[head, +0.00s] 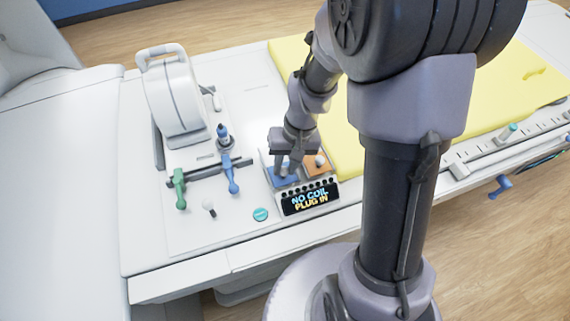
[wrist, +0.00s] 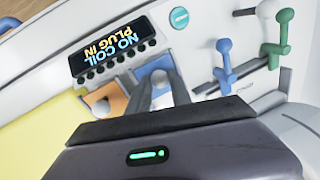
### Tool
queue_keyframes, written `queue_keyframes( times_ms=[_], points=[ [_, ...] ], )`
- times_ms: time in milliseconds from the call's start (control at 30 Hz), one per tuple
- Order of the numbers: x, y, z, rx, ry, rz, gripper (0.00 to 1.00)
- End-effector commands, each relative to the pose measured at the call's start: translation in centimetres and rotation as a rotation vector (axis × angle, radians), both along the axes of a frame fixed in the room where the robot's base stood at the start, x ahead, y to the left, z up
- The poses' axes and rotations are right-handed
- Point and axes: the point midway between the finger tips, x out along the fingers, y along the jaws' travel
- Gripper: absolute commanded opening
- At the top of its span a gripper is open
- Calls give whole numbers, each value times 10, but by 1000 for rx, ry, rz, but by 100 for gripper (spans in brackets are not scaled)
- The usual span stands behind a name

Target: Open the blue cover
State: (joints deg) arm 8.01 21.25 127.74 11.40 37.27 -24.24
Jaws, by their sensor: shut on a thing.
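The blue cover (head: 283,178) lies on the small control box, left of the orange cover (head: 317,165). Both sit behind the box's display. My gripper (head: 284,168) reaches down onto the blue cover from above. In the wrist view the blue cover (wrist: 144,79) shows around my gripper's fingers (wrist: 164,95), which are closed on a pale knob on it. The knob is mostly hidden by the fingers. The cover appears to lie flat. The orange cover (wrist: 117,106) with its white knob is beside it in the wrist view.
The display (head: 310,198) reads "NO COIL PLUG IN". Green (head: 180,189) and blue (head: 231,175) levers and a white knob (head: 209,208) stand to the left. A teal round button (head: 260,214) is near the front edge. A yellow pad (head: 345,140) lies behind and to the right.

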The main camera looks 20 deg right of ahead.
Motion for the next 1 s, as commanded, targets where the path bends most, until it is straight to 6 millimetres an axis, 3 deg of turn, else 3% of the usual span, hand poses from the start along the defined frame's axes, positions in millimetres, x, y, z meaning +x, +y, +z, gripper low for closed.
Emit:
queue_keyframes(
  times_ms=[800, 867, 1000],
  points=[
    [0, 0, 0, 0, 0, 0, 0],
    [4, 0, 0, 0, 0, 1, 0],
    [30, 0, 1, 1, -2, 0, 0]
  ],
)
